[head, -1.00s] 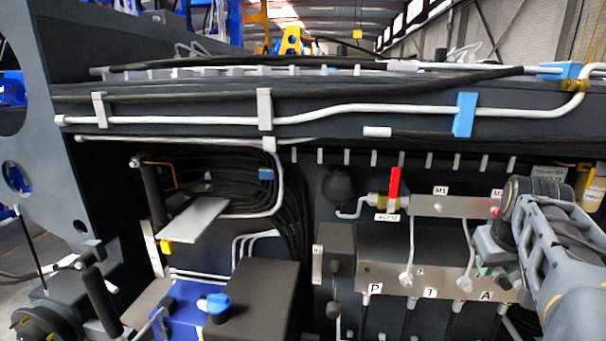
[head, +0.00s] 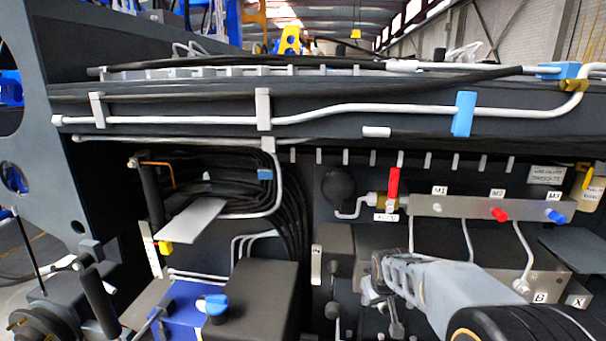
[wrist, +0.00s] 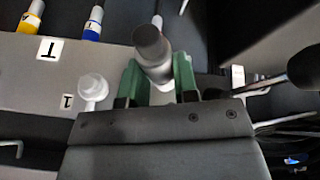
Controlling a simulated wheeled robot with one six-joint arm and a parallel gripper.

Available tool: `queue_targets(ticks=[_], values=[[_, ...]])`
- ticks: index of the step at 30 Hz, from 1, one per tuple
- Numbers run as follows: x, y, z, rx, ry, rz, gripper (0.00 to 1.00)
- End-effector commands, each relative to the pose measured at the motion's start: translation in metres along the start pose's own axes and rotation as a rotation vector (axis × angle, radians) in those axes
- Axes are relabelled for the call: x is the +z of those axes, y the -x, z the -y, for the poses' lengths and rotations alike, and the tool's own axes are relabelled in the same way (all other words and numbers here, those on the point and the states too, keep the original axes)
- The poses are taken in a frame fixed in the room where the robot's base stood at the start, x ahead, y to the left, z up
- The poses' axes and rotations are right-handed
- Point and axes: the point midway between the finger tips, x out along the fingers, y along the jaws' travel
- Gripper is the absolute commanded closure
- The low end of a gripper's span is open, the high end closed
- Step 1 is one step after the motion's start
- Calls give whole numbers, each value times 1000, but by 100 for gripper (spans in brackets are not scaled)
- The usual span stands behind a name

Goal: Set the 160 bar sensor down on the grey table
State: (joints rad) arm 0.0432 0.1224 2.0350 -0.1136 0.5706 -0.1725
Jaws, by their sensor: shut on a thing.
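My gripper (wrist: 158,78) has green fingers, shut on a sensor (wrist: 152,52) with a dark grey cap and pale body. No rating on it is readable. In the head view my gripper (head: 369,290) is partly hidden by my arm, in front of the valve block's left part, and the held sensor cannot be made out. A flat light grey plate (head: 192,221) lies left of it and a darker grey plate (head: 575,246) at the right edge. I cannot tell which, if either, is the grey table.
The manifold (head: 455,207) carries a red cap at M2 (head: 499,214) and a blue one at M3 (head: 555,216). A red-handled valve (head: 393,188), a dark box (head: 258,300) and the pipe beam above crowd the space. Yellow and blue fittings show in the wrist view (wrist: 92,24).

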Motion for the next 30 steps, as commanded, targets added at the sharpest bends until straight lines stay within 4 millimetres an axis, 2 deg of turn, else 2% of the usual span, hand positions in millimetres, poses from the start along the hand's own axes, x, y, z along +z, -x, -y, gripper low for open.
queue_targets(ticks=[1,6,19,23,30], values=[[1,-8,11,-8,18,-1,100],[2,-21,30,-22,44,-9,100],[2,-23,35,-25,49,-12,100],[-2,-14,33,-25,49,-13,100],[-19,28,26,-25,49,-13,100]])
